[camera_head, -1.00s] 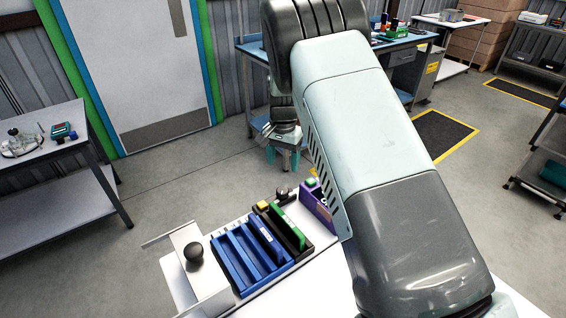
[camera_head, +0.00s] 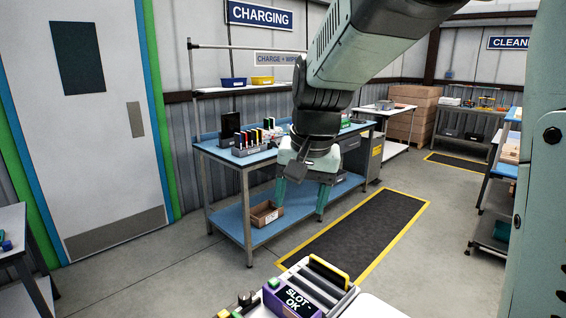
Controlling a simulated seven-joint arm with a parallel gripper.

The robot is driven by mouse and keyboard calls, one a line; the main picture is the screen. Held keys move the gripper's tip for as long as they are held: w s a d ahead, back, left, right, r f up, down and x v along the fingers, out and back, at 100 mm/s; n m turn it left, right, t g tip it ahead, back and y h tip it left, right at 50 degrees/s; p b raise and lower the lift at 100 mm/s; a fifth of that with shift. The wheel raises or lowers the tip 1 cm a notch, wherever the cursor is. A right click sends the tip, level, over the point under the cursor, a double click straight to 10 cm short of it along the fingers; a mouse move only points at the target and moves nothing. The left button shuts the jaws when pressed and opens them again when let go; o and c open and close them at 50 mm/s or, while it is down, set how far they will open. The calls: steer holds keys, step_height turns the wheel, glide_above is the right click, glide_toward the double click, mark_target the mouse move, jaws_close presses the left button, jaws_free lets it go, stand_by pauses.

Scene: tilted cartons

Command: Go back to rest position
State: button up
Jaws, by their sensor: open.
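My gripper (camera_head: 301,200) hangs from the raised arm near the middle of the view, with its two teal fingers pointing down. The fingers are apart and nothing shows between them. In the picture the gripper overlaps the blue workbench behind it and is above the near table. The lower part of this table is cut off.
The blue workbench (camera_head: 228,160) stands behind, with a dark rack of coloured items (camera_head: 252,140) on top and a brown carton (camera_head: 266,213) on its lower shelf. A yellow-edged black floor mat (camera_head: 355,235) lies to the right. A shelf unit (camera_head: 489,208) stands at right. Open floor lies left.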

steer(key=s+d+r+n+t, duration=0.1)
steer(key=s+d, duration=0.3)
steer(key=s, duration=0.6)
steer(key=s+d+r+t+h, duration=0.1)
steer(key=s+d, duration=0.3)
steer(key=s, duration=0.7)
steer(key=shift+s+r+n+t, duration=0.2)
steer(key=shift+r+n+t, duration=0.2)
steer(key=shift+r, duration=0.15)
